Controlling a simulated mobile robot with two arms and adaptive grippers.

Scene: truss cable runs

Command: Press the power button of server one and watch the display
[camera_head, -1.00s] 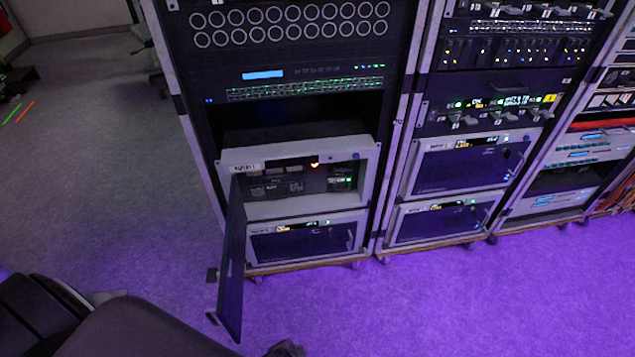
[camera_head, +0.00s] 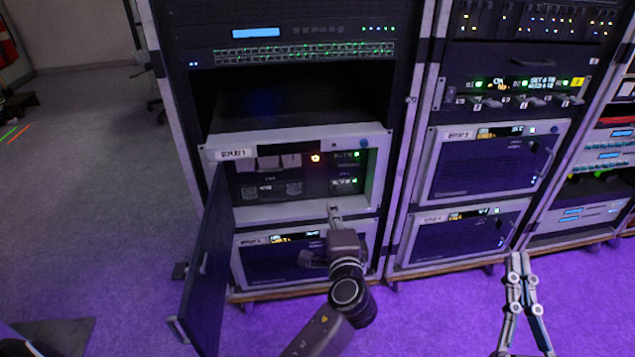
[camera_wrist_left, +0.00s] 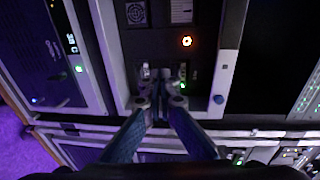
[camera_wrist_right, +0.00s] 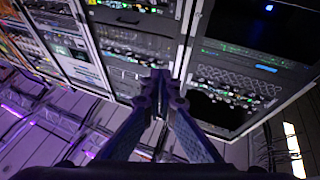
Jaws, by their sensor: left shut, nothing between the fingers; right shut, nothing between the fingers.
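Server one (camera_head: 380,185) is the light-framed chassis in the left rack, with a tag reading like "SERVER 1" (camera_head: 233,153). Its dark front door (camera_head: 207,270) hangs open to the left. Inside, a round button glows orange (camera_head: 315,158); it also shows in the left wrist view (camera_wrist_left: 187,41). Small green-lit modules (camera_head: 346,182) sit to its right. My left gripper (camera_head: 334,208) is shut and empty, in front of the lower frame, below the button and apart from it. In the left wrist view its fingertips (camera_wrist_left: 162,82) are near the modules. My right gripper (camera_head: 519,257) is shut and empty, low at right.
Below is another server with a closed front and a lit display (camera_head: 293,238). The middle rack holds two closed servers (camera_head: 487,165). A panel with a blue screen (camera_head: 256,33) is above server one. Open floor (camera_head: 90,170) lies left of the racks.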

